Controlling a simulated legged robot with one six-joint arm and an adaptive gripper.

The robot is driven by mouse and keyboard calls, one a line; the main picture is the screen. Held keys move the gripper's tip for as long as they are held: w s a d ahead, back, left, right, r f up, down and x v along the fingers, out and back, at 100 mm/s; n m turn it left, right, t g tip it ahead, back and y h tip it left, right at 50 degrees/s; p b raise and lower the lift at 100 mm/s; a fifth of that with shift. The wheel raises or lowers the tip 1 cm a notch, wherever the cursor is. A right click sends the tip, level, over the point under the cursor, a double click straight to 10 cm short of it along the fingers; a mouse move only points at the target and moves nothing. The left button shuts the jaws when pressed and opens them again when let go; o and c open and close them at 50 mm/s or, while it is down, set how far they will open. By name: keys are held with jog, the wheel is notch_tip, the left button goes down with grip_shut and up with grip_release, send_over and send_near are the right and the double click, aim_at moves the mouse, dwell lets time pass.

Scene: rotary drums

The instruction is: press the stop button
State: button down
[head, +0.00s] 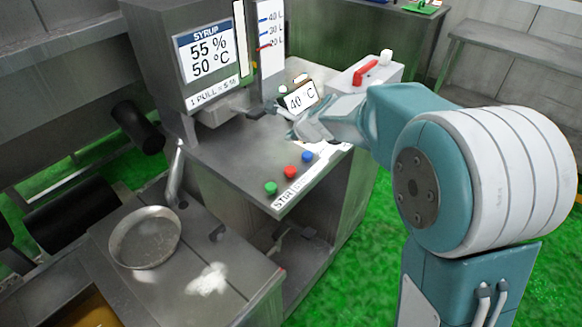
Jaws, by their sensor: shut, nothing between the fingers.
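Three round buttons sit in a row along the front edge of the steel counter: green (270,187), red (290,172) and blue (307,156). A white label (285,199) reading "STIR" lies in front of the green one; its remaining text is too small to read. No legible word "stop" shows; I cannot tell for certain which button it is. My gripper (296,131) is shut and empty, above the counter, behind the blue and red buttons in the picture. It appears apart from all three buttons. The arm reaches in from the right and hides part of the counter.
A syrup machine (157,75) with a "55 % 50 °C" screen (205,52) stands behind left. A "40 °C" display (301,96) is close to my gripper. A round pan (145,238) rests on the lower left table. A red handle (366,72) is behind my arm.

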jog(key=shift+f, duration=0.1)
send_near(289, 167)
jog(key=shift+w+a+r+x, duration=0.1)
jog(key=shift+w+r+x, duration=0.05)
jog(key=shift+x, duration=1)
jog(key=shift+w+a+r+x, duration=0.1)
jog(key=shift+r+x, duration=0.1)
jog(key=shift+x, duration=0.95)
jog(key=shift+w+a+r+x, duration=0.1)
jog(key=shift+w+r+x, duration=0.05)
jog(key=shift+x, duration=0.95)
jog(key=shift+f, duration=0.95)
jog(key=shift+r, duration=1.1)
